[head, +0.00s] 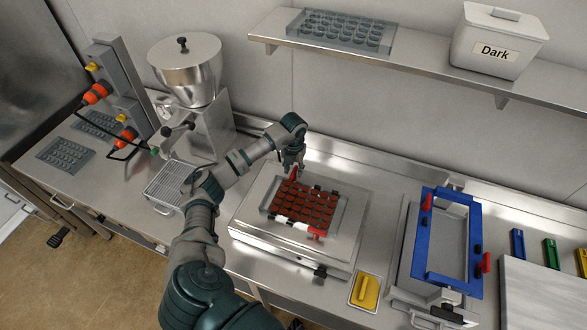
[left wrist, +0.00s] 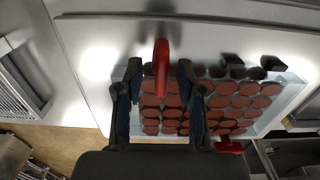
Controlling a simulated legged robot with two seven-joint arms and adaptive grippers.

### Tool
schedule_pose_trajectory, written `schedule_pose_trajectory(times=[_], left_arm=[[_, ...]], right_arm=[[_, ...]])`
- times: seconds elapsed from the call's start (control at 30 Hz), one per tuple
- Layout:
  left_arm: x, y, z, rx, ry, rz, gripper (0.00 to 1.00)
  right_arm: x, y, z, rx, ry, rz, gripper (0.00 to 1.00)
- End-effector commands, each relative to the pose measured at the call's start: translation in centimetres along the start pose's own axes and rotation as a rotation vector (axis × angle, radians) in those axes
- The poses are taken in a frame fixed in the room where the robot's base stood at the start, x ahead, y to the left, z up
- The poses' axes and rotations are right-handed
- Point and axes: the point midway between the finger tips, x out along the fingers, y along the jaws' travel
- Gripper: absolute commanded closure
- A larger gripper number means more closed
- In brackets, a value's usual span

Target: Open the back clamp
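The back clamp's red lever (head: 293,172) stands up at the back edge of the mould (head: 303,203), which is filled with brown chocolate. The mould lies on the steel plate (head: 245,213). My left gripper (head: 291,164) is over the back edge, right at the lever. In the left wrist view, the red lever (left wrist: 161,66) stands between the two fingers of my left gripper (left wrist: 159,75), with a visible gap on each side, so the gripper is open. A second red clamp lever (head: 315,233) lies at the mould's front edge. My right gripper is not in view.
A blue frame (head: 433,279) with red levers stands to the right. A yellow scraper in a small tray (head: 359,303) lies front right. A steel hopper machine (head: 186,72) stands back left. A shelf with a white "Dark" tub (head: 494,64) runs along the wall.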

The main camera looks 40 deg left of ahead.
Motion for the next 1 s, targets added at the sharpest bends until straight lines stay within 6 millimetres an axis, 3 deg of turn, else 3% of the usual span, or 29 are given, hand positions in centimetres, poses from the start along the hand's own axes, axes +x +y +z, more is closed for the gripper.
schedule_pose_trajectory(times=[0.3, 0.47, 1.0], left_arm=[[0.38, 0.0, 0.02, 0.001, -0.001, 0.0, 0.61], [0.37, 0.02, 0.01, 0.001, -0.001, 0.0, 0.99], [0.41, 0.14, 0.07, 0.099, -0.001, 0.001, 1.0]], right_arm=[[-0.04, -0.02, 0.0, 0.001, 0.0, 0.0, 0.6], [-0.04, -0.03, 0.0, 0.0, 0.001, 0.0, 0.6], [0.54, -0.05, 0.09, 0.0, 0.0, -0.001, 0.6]])
